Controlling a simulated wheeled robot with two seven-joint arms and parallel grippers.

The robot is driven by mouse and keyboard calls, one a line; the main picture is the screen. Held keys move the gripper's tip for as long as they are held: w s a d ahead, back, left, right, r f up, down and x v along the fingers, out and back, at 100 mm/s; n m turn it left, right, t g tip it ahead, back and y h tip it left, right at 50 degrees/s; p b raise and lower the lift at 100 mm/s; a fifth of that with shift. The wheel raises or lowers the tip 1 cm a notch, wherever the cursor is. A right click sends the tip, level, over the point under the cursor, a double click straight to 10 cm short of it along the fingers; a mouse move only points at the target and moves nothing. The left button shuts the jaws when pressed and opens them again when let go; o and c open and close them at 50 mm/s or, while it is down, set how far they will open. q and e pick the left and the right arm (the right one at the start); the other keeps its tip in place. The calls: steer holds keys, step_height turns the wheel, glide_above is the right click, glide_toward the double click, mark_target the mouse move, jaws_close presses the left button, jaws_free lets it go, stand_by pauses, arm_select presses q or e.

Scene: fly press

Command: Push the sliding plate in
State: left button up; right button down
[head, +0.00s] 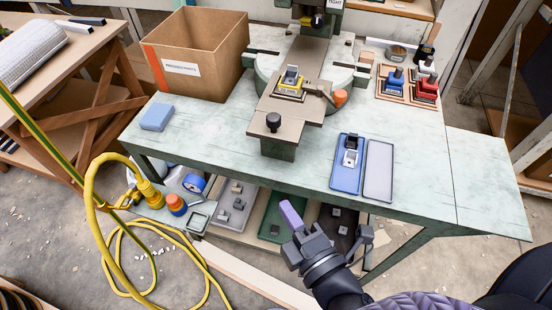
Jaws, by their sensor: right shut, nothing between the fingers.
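The sliding plate (297,116) is a brown plate on the fly press in the middle of the workbench. It juts toward me, past the press's round base (262,70). A black knob (273,122) stands on its front end. A yellow die with a grey part (290,83) sits toward its back. My right gripper (290,213) is shut and empty, with purple fingers. It appears in front of the bench's front edge, nearer to me than the plate and apart from it. My left gripper is out of view.
A cardboard box (195,62) and a blue block (157,117) are on the left of the bench (215,145). An open blue case (347,170) lies right of the plate. Red and blue dies (425,88) stand further right. A yellow hose (98,175) hangs at lower left.

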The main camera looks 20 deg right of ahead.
mark_target(281, 140)
steer(key=shift+n, duration=0.4)
steer(key=w, duration=0.4)
steer(key=w+r+p, duration=0.1)
steer(key=w, duration=0.3)
steer(key=w+p, duration=0.1)
steer(key=w, duration=0.3)
steer(key=shift+w+a+r, duration=0.15)
steer(key=shift+w+r, duration=0.05)
steer(key=shift+w+d, duration=0.3)
steer(key=shift+w, duration=0.1)
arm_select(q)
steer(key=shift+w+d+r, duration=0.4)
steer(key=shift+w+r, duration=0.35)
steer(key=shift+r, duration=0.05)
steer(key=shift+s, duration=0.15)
arm_select(e)
steer(key=shift+w+d, duration=0.1)
steer(key=w, duration=0.1)
steer(key=w+d, duration=0.2)
steer(key=shift+w+d, duration=0.25)
steer(key=shift+w, duration=0.1)
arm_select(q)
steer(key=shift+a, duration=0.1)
